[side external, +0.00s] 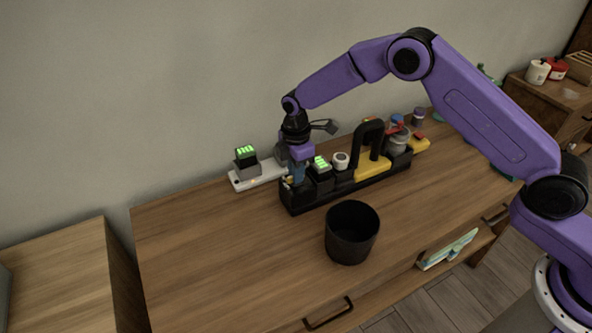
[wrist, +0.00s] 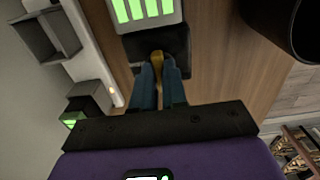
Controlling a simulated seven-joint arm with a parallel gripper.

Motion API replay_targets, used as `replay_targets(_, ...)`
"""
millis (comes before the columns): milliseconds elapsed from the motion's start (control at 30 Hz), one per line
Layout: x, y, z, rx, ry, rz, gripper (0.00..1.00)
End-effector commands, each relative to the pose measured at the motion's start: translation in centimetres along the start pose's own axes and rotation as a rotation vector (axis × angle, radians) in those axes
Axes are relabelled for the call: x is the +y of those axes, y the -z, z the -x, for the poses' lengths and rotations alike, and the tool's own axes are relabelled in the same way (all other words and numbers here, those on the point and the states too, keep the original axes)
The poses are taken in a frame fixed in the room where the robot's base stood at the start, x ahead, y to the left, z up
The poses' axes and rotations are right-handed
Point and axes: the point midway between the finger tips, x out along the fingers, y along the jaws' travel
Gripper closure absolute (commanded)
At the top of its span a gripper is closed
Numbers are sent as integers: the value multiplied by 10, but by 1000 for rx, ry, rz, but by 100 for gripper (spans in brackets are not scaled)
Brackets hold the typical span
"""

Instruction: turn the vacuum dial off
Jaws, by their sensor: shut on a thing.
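In the wrist view a small yellow dial (wrist: 157,56) shows between the tips of my gripper (wrist: 159,74). The blue fingers are shut on it, one on each side, and hide most of it. The dial is on the near end of a black tray-like unit (wrist: 175,44), beside a block with green lit bars. In the side view my gripper (side external: 295,181) points down at the left end of the long black unit (side external: 303,205); the dial is mostly hidden there by the fingers.
A green-lit block (side external: 321,168), a white knob (side external: 341,160) and a yellow piece with a black handle (side external: 372,167) sit along the unit. A white strip (side external: 258,174) lies behind. A black pot (side external: 351,234) stands in front. The table's left side is clear.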

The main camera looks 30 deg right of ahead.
Motion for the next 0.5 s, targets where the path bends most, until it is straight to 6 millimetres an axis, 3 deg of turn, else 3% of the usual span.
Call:
replay_targets(200, 1, 0, 1, 1, -3, 3, 100)
replay_targets(233, 1, 0, 1, 1, -4, 3, 81)
replay_targets(300, 1, 0, 1, 0, -3, 2, 62)
replay_targets(500, 0, 0, 0, 0, -2, 1, 62)
